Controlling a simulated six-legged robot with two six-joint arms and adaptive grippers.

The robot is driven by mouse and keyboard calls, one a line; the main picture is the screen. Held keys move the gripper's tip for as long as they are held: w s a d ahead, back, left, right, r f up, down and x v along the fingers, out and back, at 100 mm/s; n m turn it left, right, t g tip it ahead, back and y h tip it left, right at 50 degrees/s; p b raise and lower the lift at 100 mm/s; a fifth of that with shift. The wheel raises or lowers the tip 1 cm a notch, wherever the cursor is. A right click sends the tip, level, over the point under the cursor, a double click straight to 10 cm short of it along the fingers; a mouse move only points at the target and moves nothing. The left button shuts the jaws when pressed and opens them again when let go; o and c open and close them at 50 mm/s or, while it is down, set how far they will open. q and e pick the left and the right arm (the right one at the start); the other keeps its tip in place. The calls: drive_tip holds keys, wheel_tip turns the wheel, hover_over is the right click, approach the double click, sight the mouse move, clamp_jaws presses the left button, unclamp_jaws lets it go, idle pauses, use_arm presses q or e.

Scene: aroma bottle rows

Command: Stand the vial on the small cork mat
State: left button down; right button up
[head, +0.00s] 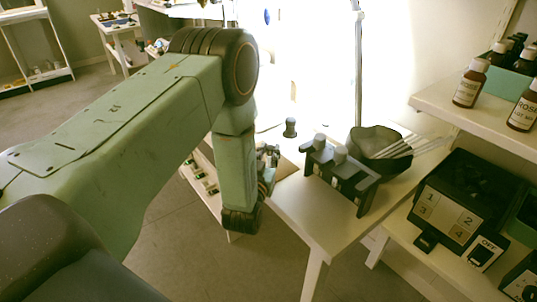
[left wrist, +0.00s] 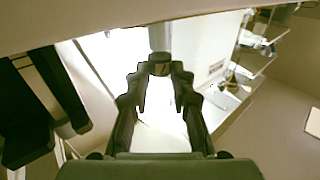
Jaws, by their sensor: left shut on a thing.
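My left gripper (head: 268,165) is at the left end of the white table, partly hidden by my own wrist in the head view. In the left wrist view its two fingers (left wrist: 159,70) close at their tips on a grey cylinder that looks like the vial (left wrist: 159,38). The vial cannot be made out clearly in the head view. A tan-brown patch on the table (head: 287,169), close to the right of the gripper, looks like the cork mat; much of it is hidden. I cannot tell whether the vial touches it. My right gripper is not in view.
A dark rack (head: 340,175) with grey-topped vials stands right of the gripper. A dark bowl (head: 376,146) is behind it, and a small dark grey stopper-like piece (head: 290,128) stands farther back. A numbered device (head: 455,215) and brown bottles (head: 470,83) are on shelves at the right.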

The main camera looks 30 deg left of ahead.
use_arm(q)
drive_tip(key=shift+d, duration=0.15)
drive_tip(key=shift+s+f, duration=0.1)
drive_tip(key=c, duration=1.4)
unclamp_jaws()
drive_tip(key=shift+o, duration=1.2)
